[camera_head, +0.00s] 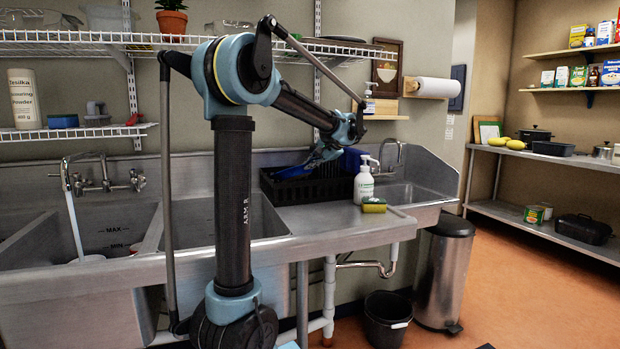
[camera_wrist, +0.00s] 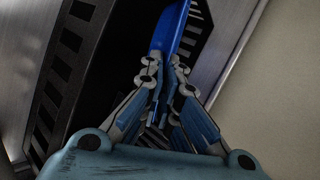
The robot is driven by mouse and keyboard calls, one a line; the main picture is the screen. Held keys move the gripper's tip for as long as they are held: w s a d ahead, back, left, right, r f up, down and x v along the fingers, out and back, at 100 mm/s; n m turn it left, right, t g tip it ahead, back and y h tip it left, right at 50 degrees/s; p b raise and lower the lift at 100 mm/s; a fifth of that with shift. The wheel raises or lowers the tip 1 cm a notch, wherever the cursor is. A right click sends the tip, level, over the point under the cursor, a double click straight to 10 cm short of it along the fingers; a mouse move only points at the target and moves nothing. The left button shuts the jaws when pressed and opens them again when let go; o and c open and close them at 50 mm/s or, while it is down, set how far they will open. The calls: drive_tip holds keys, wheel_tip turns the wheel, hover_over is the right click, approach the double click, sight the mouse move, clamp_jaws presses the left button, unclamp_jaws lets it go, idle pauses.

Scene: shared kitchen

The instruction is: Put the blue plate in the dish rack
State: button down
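The blue plate shows edge-on in the wrist view (camera_wrist: 172,28), standing on its edge between the fingertips of my gripper (camera_wrist: 163,65). My gripper appears shut on the plate's rim. The black dish rack (camera_head: 290,190) stands on the sink's drainboard, below my gripper. Its slotted wall (camera_wrist: 62,60) shows at the left in the wrist view. The plate's lower edge is hidden, so I cannot tell whether it touches the rack.
A white soap bottle (camera_head: 364,182) and a green-yellow sponge (camera_head: 374,205) stand right of the rack. A tap (camera_head: 393,158) and small basin lie behind them. A wire shelf (camera_head: 90,40) hangs above. The front of the drainboard (camera_head: 320,222) is clear.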

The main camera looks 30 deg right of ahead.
drive_tip(key=shift+f, duration=2.2)
drive_tip(key=c, duration=2.1)
unclamp_jaws()
drive_tip(key=shift+f, duration=0.1)
drive_tip(key=v, duration=1.2)
